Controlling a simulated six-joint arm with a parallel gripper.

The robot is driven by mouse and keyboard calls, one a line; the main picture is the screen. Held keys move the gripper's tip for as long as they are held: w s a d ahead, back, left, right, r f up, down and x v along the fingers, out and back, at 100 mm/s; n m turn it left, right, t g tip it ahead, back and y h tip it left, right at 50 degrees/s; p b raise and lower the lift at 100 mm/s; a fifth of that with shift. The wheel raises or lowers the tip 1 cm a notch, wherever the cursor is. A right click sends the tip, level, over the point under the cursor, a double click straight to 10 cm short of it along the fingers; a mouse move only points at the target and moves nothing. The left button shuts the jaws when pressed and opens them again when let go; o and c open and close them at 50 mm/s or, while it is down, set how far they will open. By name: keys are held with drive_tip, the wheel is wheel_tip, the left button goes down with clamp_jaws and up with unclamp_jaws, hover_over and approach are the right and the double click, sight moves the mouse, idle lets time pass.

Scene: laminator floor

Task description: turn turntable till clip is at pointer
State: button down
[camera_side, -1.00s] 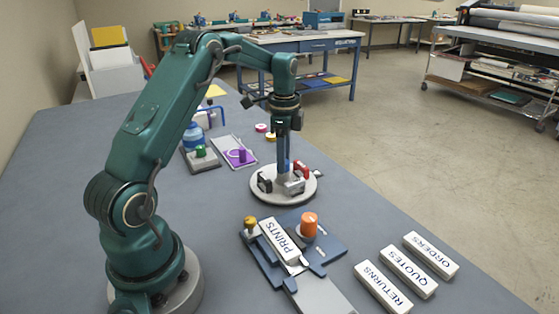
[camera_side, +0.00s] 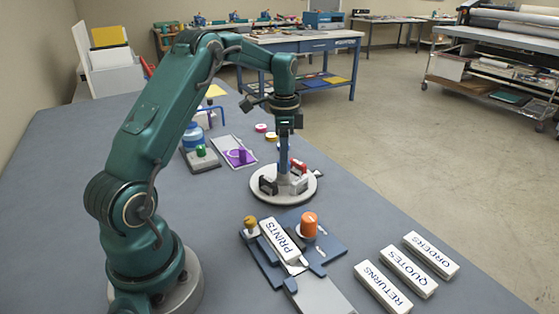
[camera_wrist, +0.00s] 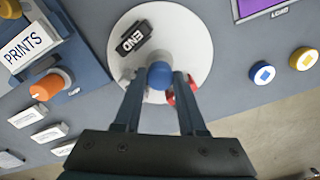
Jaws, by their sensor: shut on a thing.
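The white round turntable (camera_side: 256,192) lies flat on the bench. It carries a black clip (camera_side: 267,186) at front left, a red clip (camera_side: 299,167) at back right and a pale grey clip (camera_side: 299,185) at front right. A small pointer (camera_side: 319,174) sits beside the disc's right edge in the side view. My gripper (camera_wrist: 159,82) is shut on the blue knob (camera_wrist: 160,72) at the turntable's centre.
A blue fixture (camera_side: 327,246) with a PRINTS block (camera_side: 281,240) and orange knob (camera_side: 309,224) stands in front. The RETURNS (camera_side: 383,287), QUOTES (camera_side: 408,271) and ORDERS (camera_side: 431,254) blocks lie at right. A purple-marked tray (camera_side: 236,152) lies behind left.

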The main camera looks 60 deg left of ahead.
drive_tip(key=shift+n, duration=7.4)
drive_tip(key=shift+c, duration=2.4)
unclamp_jaws()
drive_tip(key=shift+r, duration=2.6)
